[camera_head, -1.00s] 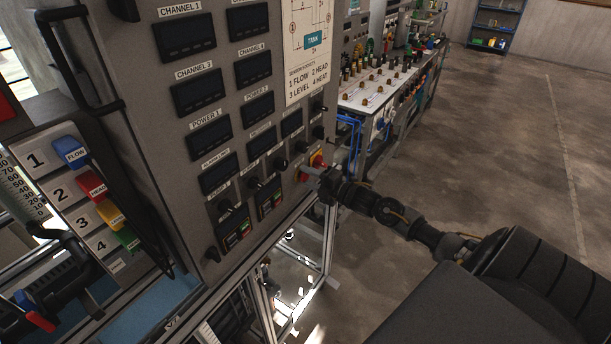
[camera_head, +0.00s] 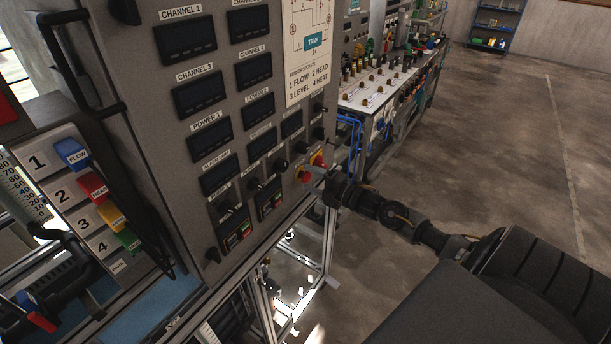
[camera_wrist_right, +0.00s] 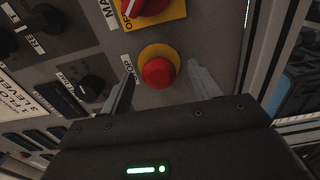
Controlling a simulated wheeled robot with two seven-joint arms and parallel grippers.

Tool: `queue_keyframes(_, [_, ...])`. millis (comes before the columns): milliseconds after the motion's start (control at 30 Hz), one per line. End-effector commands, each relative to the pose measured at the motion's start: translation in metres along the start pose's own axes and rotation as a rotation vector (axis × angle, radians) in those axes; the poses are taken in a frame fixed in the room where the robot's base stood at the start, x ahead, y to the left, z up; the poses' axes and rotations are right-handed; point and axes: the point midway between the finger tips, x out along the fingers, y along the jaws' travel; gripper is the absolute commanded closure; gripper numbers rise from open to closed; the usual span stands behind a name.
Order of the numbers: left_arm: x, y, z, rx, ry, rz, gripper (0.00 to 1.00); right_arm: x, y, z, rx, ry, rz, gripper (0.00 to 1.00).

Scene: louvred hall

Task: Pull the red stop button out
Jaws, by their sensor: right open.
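The red stop button (camera_wrist_right: 158,73) sits on a round yellow base on the grey control panel, in the middle of the right wrist view. In the head view the red stop button (camera_head: 306,176) is small, near the panel's lower right edge, partly hidden by my gripper. My right gripper (camera_wrist_right: 162,82) is open, with one finger on each side of the button and a visible gap to both. In the head view the right gripper (camera_head: 318,172) reaches the panel from the right. My left gripper is not in view.
A red rotary switch (camera_wrist_right: 146,6) on a yellow plate is close to the stop button. Black knobs (camera_wrist_right: 91,86) stick out beside it. The panel's metal frame edge is near on the other side. A workbench (camera_head: 372,92) stands behind; the floor at right is clear.

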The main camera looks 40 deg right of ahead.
Motion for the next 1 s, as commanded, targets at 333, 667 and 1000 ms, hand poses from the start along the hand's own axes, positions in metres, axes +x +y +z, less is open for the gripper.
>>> queue_keyframes(333, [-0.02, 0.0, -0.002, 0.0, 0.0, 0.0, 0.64, -0.045, 0.002, 0.0, 0.0, 0.0, -0.003, 0.38])
queue_keyframes(667, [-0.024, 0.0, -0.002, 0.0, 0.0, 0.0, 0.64, -0.062, 0.001, 0.0, -0.001, 0.0, 0.0, 0.38])
queue_keyframes(1000, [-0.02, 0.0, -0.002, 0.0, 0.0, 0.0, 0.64, -0.069, -0.001, 0.0, 0.0, 0.0, -0.001, 0.38])
